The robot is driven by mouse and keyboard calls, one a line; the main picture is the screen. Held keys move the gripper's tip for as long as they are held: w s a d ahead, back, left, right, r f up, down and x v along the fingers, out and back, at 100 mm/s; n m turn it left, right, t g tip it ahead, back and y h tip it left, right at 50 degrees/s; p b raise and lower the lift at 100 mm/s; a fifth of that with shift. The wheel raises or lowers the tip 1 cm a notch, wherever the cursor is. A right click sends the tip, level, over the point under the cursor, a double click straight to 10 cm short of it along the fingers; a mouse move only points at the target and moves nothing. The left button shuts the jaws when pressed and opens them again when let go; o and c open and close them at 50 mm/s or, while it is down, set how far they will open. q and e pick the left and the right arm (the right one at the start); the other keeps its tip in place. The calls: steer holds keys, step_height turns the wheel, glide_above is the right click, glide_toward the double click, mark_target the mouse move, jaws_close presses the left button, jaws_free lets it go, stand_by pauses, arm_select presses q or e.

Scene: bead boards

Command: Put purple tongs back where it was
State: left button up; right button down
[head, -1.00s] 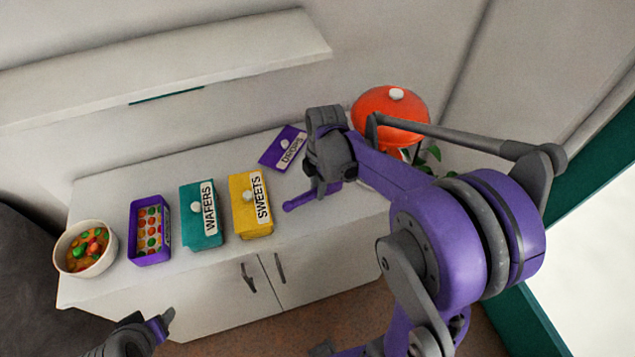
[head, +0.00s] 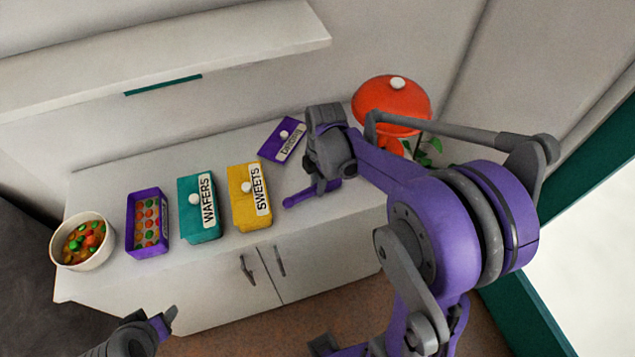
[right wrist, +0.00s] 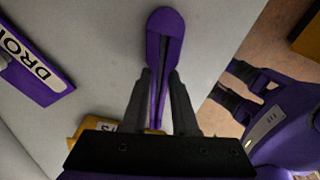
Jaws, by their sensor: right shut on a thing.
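The purple tongs (head: 300,199) are in my right gripper (head: 318,188), low over the right part of the white cabinet top. In the right wrist view the tongs (right wrist: 165,28) lie between the two dark fingers of the right gripper (right wrist: 165,95), which is shut on them. The tongs' rounded end points away from the gripper. I cannot tell whether they touch the cabinet top. My left gripper (head: 165,322) is empty at the lower left, in front of the cabinet, with its fingers partly shown.
On the white cabinet (head: 110,180) stand a bowl of candies (head: 83,242), an open purple box (head: 148,222), a teal wafers box (head: 200,207) and a yellow sweets box (head: 249,196). A purple drops lid (head: 282,139) lies behind.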

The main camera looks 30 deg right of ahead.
steer(key=shift+f, duration=0.3)
steer(key=c, duration=0.6)
jaws_free()
step_height(320, 180, up, 11)
steer(key=shift+d, duration=0.4)
